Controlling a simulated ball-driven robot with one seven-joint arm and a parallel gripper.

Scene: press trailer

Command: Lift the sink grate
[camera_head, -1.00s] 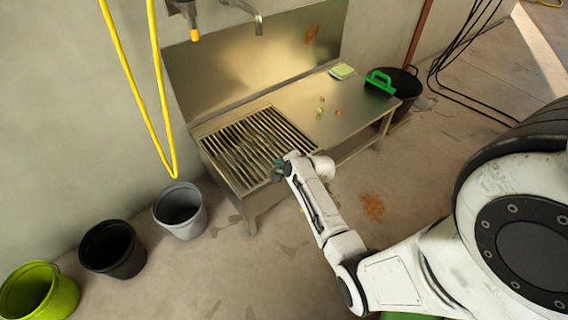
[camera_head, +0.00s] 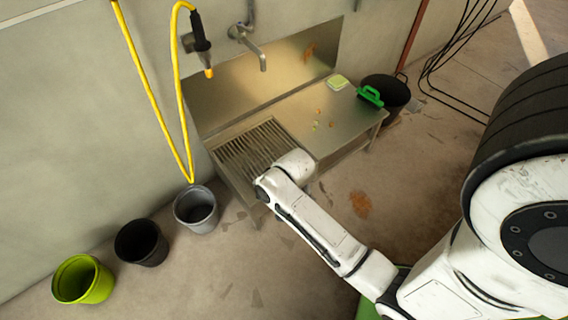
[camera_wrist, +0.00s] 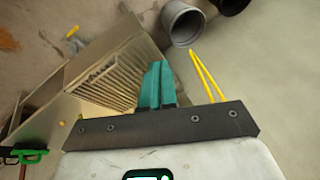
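The sink grate (camera_head: 246,150), a panel of parallel metal slats, lies in the left part of the steel sink table (camera_head: 345,119). Its near right part is hidden behind my arm in the head view. In the wrist view the grate (camera_wrist: 112,80) shows to the left of my gripper (camera_wrist: 160,66). The gripper's teal fingers are together with nothing visible between them. They appear apart from the grate, though their height above it is hard to judge. In the head view the gripper is hidden by my wrist.
A green-handled brush (camera_head: 370,95), a sponge (camera_head: 337,82) and small scraps lie on the table's right side. A faucet (camera_head: 250,42) and yellow hose (camera_head: 183,110) hang above. Grey (camera_head: 196,209), black (camera_head: 141,242) and lime (camera_head: 83,279) buckets stand on the floor at left.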

